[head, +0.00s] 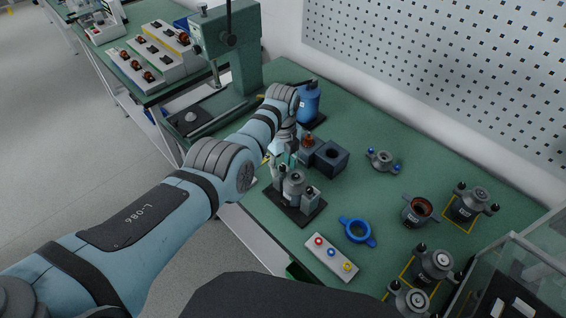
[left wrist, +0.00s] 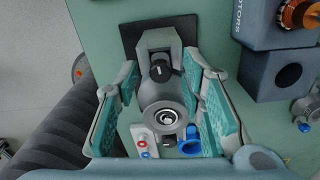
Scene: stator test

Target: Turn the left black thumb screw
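A dark fixture (head: 298,210) with a black base plate stands on the green bench and holds a grey cylinder (head: 294,184). The cylinder also shows end-on in the left wrist view (left wrist: 162,112). A black thumb screw (left wrist: 162,71) with a white mark sits at the upper end of the fixture in that view. My left gripper (head: 283,158) is over the left part of the fixture. It is open, its teal-padded fingers (left wrist: 161,78) on either side of the screw with gaps visible. Whether anything touches the screw cannot be told. My right gripper is not in view.
A dark square block (head: 331,158) and a blue bottle-like unit (head: 308,103) stand close behind the fixture. A blue ring (head: 357,231) and a button panel (head: 332,257) lie to the right. Several motor parts (head: 419,211) stand farther right. A green press (head: 230,50) rises at left.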

